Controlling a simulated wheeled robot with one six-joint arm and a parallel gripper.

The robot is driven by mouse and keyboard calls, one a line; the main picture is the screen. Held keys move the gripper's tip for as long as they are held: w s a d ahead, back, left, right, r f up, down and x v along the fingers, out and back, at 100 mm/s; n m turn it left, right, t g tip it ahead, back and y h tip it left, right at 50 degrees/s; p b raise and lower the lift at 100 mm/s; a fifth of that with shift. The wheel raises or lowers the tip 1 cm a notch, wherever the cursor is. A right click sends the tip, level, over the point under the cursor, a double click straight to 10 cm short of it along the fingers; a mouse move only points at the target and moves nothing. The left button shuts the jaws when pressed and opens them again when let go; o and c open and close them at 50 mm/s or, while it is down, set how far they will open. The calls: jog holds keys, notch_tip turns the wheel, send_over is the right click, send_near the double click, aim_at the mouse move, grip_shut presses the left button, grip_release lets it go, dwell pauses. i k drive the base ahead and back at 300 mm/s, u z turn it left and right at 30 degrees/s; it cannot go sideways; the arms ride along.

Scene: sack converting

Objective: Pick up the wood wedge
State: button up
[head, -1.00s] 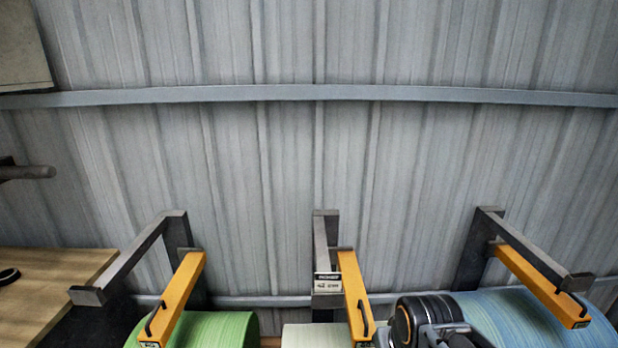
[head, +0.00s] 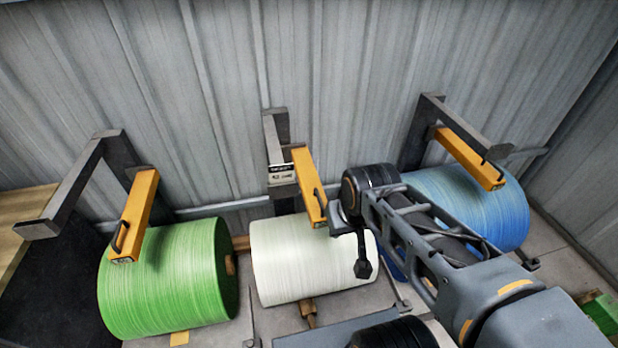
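No piece can be surely made out as the wood wedge. A small brown wooden piece (head: 308,311) shows on the floor at the front of the white roll (head: 305,260). A flat tan piece (head: 180,339) lies in front of the green roll (head: 165,280). Either could be a wedge; their shapes are too small to tell. My arm reaches in from the lower right, and its dark end with my gripper (head: 363,268) hangs in front of the white roll's right side, above and right of the brown piece. Its fingers are too small to read.
A blue roll (head: 480,205) stands behind my arm at right. Dark wall brackets with yellow arms (head: 310,190) overhang the rolls. A wooden tabletop (head: 20,215) is at the left edge. A green item (head: 602,312) lies at the lower right. Some grey floor shows in front of the rolls.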

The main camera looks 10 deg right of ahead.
aim_at(308, 309)
jog(key=z, duration=0.1)
jog(key=k, duration=0.9)
jog(key=u, duration=0.55)
jog(key=i, duration=0.55)
jog(key=z, duration=1.5)
jog(key=k, duration=1.1)
jog(key=u, duration=1.3)
jog(key=i, duration=0.5)
